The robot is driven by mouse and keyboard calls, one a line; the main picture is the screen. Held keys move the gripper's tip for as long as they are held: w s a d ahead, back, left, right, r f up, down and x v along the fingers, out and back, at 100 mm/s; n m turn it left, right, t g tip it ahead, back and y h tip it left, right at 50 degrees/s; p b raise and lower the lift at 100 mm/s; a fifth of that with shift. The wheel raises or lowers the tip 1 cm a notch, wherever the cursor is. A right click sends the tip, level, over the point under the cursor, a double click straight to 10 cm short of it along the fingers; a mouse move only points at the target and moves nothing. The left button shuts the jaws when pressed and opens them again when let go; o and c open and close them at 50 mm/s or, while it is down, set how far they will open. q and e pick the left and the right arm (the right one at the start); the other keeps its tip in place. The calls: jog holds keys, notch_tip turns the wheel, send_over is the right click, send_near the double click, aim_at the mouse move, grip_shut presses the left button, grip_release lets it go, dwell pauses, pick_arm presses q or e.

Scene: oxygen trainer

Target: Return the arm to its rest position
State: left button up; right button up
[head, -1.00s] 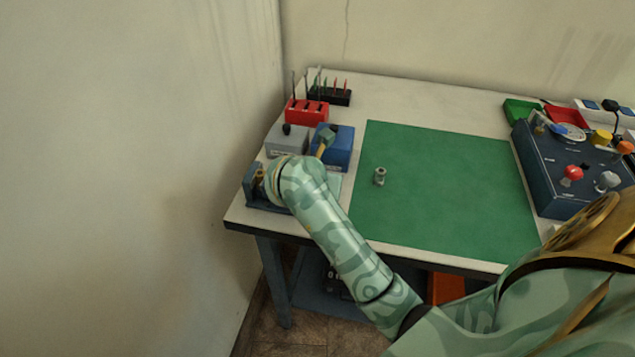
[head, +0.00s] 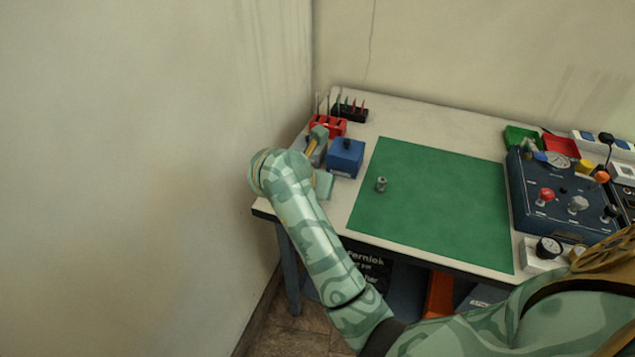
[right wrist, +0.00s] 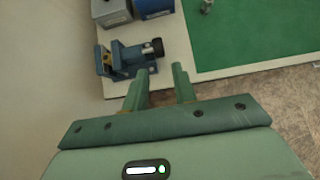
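The mint-green patterned arm crosses the head view from the lower right to the table's left end. The right wrist view puts my right gripper (right wrist: 161,76) near the table's front left corner, so this arm appears to be my right one. Its two fingers are apart with nothing between them. A blue vise (right wrist: 122,60) with a black knob sits just ahead and left of the fingertips; the arm hides it in the head view. In the head view the gripper is mostly hidden. My left gripper is not in view.
A blue box (head: 346,157), a red holder (head: 328,126) and a black tool rack (head: 350,113) stand at the table's left. A metal fitting (head: 381,184) stands on the green mat (head: 440,210). A dark blue panel (head: 545,195) is at right. The wall is close on the left.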

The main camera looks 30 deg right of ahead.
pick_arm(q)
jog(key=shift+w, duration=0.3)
